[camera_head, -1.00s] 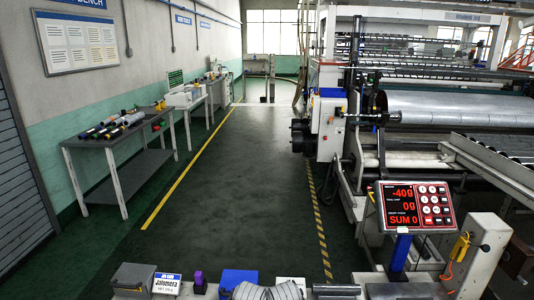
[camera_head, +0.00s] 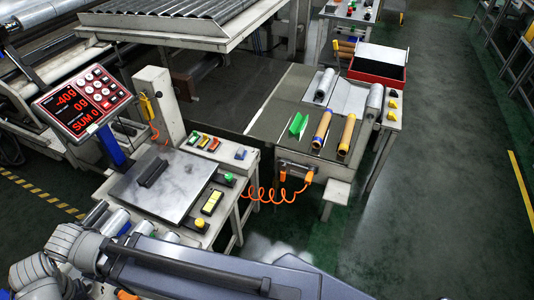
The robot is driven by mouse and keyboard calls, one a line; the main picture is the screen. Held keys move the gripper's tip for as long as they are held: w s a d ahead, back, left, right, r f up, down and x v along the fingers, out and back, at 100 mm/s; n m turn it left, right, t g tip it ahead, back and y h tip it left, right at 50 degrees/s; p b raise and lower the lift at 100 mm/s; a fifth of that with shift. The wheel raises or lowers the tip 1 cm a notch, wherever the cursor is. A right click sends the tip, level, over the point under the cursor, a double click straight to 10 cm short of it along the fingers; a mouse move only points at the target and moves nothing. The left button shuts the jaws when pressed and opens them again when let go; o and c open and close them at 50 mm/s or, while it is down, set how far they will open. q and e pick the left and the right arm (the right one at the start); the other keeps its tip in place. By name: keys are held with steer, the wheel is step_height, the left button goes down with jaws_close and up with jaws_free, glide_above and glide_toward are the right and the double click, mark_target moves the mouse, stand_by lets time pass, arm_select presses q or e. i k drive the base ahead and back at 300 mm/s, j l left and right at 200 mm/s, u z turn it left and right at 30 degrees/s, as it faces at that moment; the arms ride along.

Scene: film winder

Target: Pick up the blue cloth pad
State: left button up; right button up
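I cannot make out the blue cloth pad in the current head view. One of my arms (camera_head: 180,262) crosses the bottom left of the view and hides part of the bench behind it. I see no fingertips of either gripper. Small blue patches show just above my arm, too little of them to tell what they are.
A scale plate (camera_head: 163,184) with a dark block (camera_head: 152,172) lies beside the red-digit display (camera_head: 83,103). Floor at right is clear.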

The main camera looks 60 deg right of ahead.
mark_target(241, 155)
steer(key=z, duration=1.8)
